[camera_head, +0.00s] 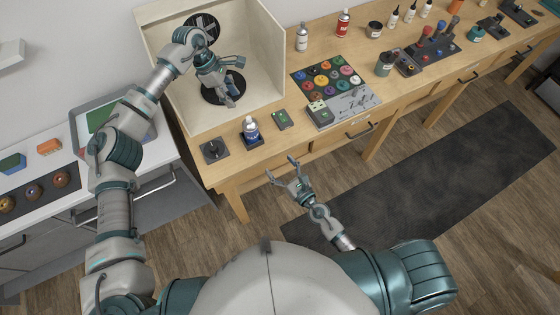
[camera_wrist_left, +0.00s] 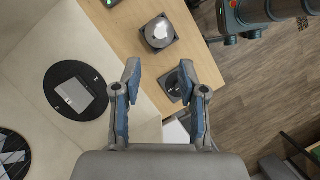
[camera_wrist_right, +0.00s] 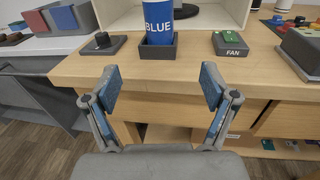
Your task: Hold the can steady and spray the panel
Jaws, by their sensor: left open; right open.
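The blue-labelled can (camera_head: 251,128) stands upright in a dark square holder (camera_head: 253,142) at the table's front edge. "BLUE" is readable on it in the right wrist view (camera_wrist_right: 158,28). A grey panel (camera_wrist_left: 74,95) shows on a black disc (camera_wrist_left: 100,75) inside the booth; the head view does not show it clearly. My left gripper (camera_head: 233,80) is open and empty in front of the booth's interior, above the disc. My right gripper (camera_head: 281,167) is open and empty, off the table's front edge, apart from the can.
A pad with a black knob (camera_head: 214,150) sits left of the can, and the FAN box (camera_head: 282,119) right of it. The booth wall (camera_head: 268,50) rises behind. A grey box (camera_head: 320,113), paint palette (camera_head: 325,78) and bottles stand further right.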

